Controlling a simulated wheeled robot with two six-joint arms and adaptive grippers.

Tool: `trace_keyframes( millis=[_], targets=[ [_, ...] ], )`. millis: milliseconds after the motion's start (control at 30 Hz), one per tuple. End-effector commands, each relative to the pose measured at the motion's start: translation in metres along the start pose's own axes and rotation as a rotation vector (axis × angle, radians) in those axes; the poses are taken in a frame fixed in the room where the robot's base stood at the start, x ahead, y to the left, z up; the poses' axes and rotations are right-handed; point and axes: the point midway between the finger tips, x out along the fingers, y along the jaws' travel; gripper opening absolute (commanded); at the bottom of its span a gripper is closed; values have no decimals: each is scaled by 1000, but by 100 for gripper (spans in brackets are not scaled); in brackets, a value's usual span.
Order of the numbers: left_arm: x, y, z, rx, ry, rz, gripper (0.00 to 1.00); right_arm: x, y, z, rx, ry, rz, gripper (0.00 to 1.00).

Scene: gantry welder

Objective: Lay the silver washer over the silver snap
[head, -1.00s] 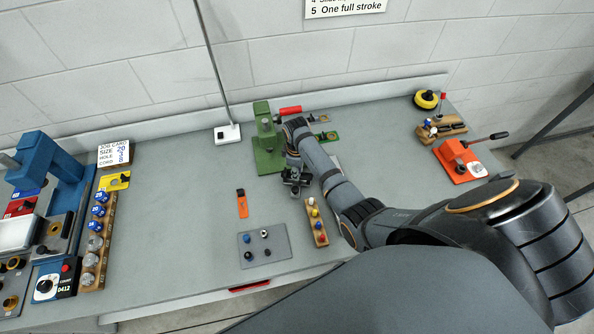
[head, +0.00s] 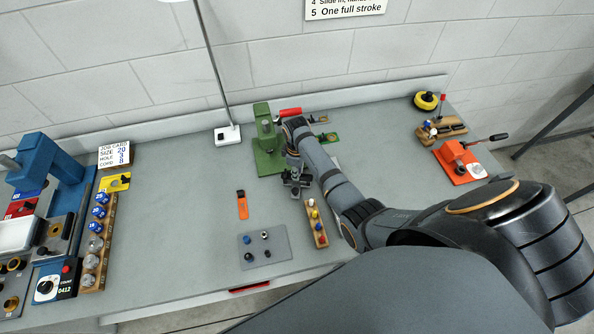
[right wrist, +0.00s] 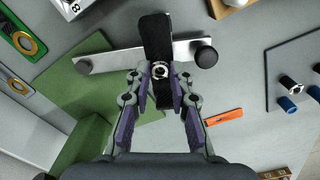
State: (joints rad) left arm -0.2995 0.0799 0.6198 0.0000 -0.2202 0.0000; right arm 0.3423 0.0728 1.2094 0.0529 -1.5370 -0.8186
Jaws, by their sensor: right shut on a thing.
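The ring shows above a black piece (right wrist: 156,32) that crosses a silver bar (right wrist: 125,55). The fingers hide part of this, and I cannot tell whether the ring touches what is below it or whether a silver snap lies under it. My left gripper is not in view.
A grey mat (head: 279,247) with several small knobs and a wooden rack (head: 316,236) are nearer me. An orange tool (head: 242,205) lies left of the gripper. Green plates with brass rings (head: 328,138) lie behind my arm. The bench's left middle is clear.

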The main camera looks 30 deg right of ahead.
Motion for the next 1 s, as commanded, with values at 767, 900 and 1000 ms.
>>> trace_keyframes(
  millis=[767,900,1000],
  targets=[
    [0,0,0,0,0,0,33,1,0,0,0,0,0,13],
    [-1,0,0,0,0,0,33,-1,0,0,0,0,0,13],
    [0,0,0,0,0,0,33,-1,0,0,0,0,0,13]
  ],
)
